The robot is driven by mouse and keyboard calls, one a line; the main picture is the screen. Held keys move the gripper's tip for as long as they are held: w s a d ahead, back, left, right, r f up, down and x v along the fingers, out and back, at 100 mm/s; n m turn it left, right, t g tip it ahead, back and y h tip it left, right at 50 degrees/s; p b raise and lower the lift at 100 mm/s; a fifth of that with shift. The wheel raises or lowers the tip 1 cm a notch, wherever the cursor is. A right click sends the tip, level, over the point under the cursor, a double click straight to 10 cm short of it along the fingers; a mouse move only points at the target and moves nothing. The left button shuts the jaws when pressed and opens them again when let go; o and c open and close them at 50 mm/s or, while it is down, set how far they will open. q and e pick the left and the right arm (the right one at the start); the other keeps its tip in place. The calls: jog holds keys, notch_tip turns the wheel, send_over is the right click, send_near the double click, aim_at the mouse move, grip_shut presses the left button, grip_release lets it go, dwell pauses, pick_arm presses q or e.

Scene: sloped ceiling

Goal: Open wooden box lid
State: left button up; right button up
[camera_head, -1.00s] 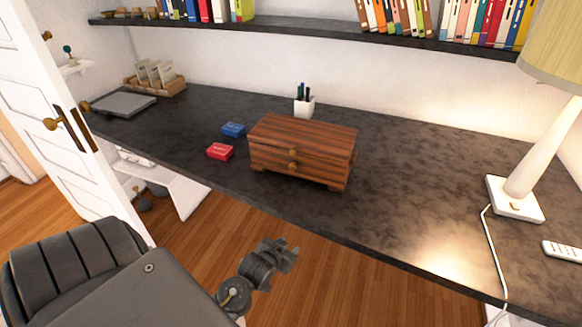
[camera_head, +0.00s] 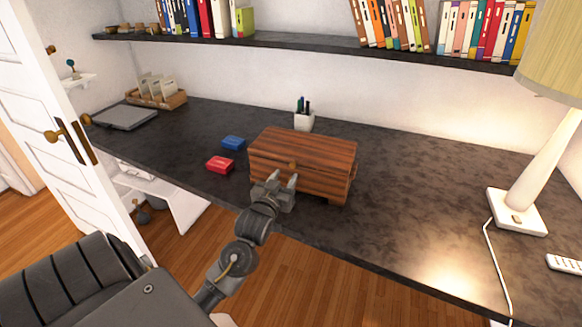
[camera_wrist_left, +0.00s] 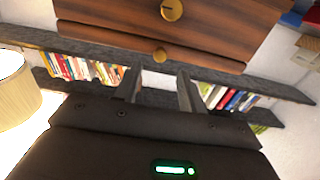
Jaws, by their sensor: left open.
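The wooden box (camera_head: 325,150), brown and striped, stands shut on the dark desk. A small brass knob (camera_head: 292,165) shows on the upper part of its front; the lower knob is hidden behind my gripper in the head view. My left gripper (camera_head: 283,181) is open and empty, close in front of the box's front face, fingers pointing at it. My right gripper is not in view.
Red (camera_head: 220,164) and blue (camera_head: 233,143) small boxes lie left of the wooden box. A white pen cup (camera_head: 304,122) stands behind it. A lamp (camera_head: 517,212) stands at the right. The desk (camera_head: 420,190) between box and lamp is clear. A bookshelf (camera_head: 320,45) runs above.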

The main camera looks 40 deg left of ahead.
aim_at(292, 166)
pick_arm(q)
jog(key=x, duration=0.5)
jog(key=shift+w+a+p, duration=0.15)
jog(key=shift+w+p, duration=0.2)
jog(key=shift+w, duration=0.05)
jog(key=shift+c, duration=0.4)
grip_shut()
